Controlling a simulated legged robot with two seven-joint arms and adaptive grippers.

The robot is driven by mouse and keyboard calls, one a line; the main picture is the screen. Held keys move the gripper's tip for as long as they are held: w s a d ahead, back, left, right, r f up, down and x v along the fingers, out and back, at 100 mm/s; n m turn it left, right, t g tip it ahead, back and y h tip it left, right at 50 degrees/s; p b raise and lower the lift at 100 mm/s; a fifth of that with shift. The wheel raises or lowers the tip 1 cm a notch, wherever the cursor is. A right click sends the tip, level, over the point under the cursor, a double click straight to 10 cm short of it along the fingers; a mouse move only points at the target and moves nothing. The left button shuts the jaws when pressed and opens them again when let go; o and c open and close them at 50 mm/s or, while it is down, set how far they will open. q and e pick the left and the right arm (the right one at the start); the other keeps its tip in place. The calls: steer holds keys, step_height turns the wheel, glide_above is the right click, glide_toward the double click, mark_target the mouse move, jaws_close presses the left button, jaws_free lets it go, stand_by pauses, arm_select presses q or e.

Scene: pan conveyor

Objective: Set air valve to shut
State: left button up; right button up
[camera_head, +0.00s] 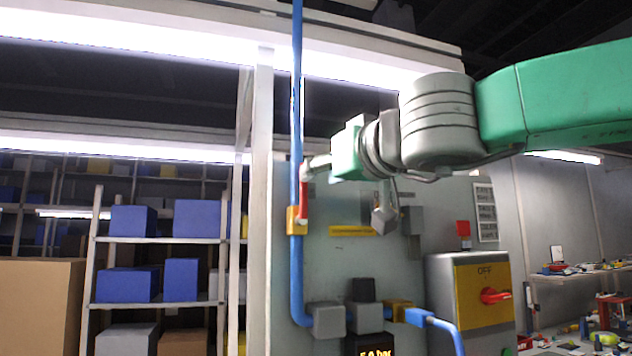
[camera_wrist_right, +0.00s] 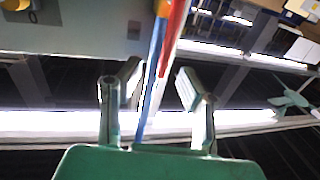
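The air valve has a brass body (camera_head: 297,220) on a vertical blue pipe (camera_head: 296,120). Its red handle (camera_head: 304,196) stands upright, in line with the pipe. My right gripper (camera_head: 314,164) comes in from the right, with its fingers by the upper end of the handle. In the right wrist view my right gripper (camera_wrist_right: 158,74) is open, with its fingers spread apart. The blue pipe (camera_wrist_right: 154,62) and red handle (camera_wrist_right: 175,32) show between the fingers, and neither finger visibly grips them. My left gripper is not in view.
A grey panel (camera_head: 345,270) stands behind the pipe. A lit pressure display (camera_head: 375,351) is below. A grey and yellow box with a red switch (camera_head: 495,296) marked OFF stands at the right. Shelves (camera_head: 160,240) with blue boxes stand at the left.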

mark_target(302, 213)
steer(key=x, duration=0.5)
steer(key=shift+w+d, duration=0.1)
steer(key=shift+w, duration=0.1)
steer(key=shift+s+a+r, duration=0.1)
steer(key=shift+s+a, duration=0.1)
steer(key=shift+a, duration=0.1)
steer(key=c, duration=0.4)
steer(key=shift+a, duration=0.35)
jaws_close()
steer(key=shift+a, duration=0.15)
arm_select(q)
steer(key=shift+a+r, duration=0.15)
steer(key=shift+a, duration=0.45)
arm_select(e)
steer(key=shift+w, duration=0.1)
